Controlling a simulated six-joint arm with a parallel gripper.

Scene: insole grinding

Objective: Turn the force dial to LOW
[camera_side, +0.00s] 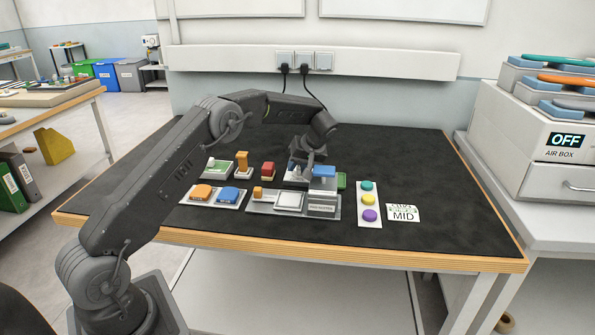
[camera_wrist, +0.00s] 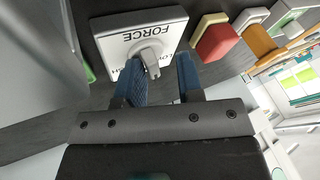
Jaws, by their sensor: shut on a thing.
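The force dial is a grey knob (camera_wrist: 151,60) on a white plate (camera_wrist: 120,30) marked FORCE, which appears upside down in the wrist view. Part of the plate's other lettering shows near the blue fingers and is partly covered. The knob's pointer end faces away from the word FORCE, toward my wrist. My gripper (camera_wrist: 158,72) has its two blue fingers on either side of the knob and is shut on it. In the side view my gripper (camera_side: 301,168) is down at the dial plate, and the knob is hidden there.
A red block (camera_side: 267,171) and an orange lever (camera_side: 242,162) stand left of the dial. A blue-topped block (camera_side: 323,172) is close on its right. The mat's front right is clear.

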